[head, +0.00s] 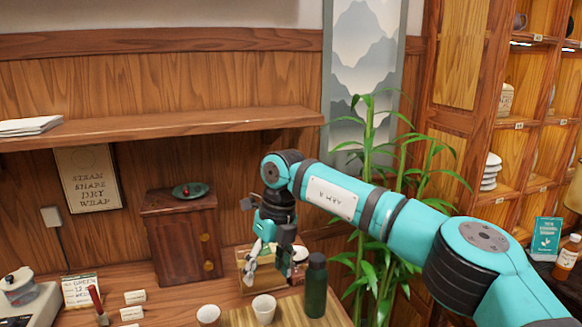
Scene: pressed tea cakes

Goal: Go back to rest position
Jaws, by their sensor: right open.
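My right arm, teal and black, reaches in from the lower right across the view. My right gripper (265,262) points down and is open over the back of the counter, in front of a small wooden stand (242,257). No held thing shows between its fingers. It hangs just behind a white cup (264,308) and left of a dark green bottle (316,285). My left gripper is not in view.
A wooden cabinet (178,245) with a green dish (190,190) on top stands left of the gripper. A second cup (208,315) is at the front. A shelf (170,125) runs above the counter. Bamboo (370,250) stands behind my right arm.

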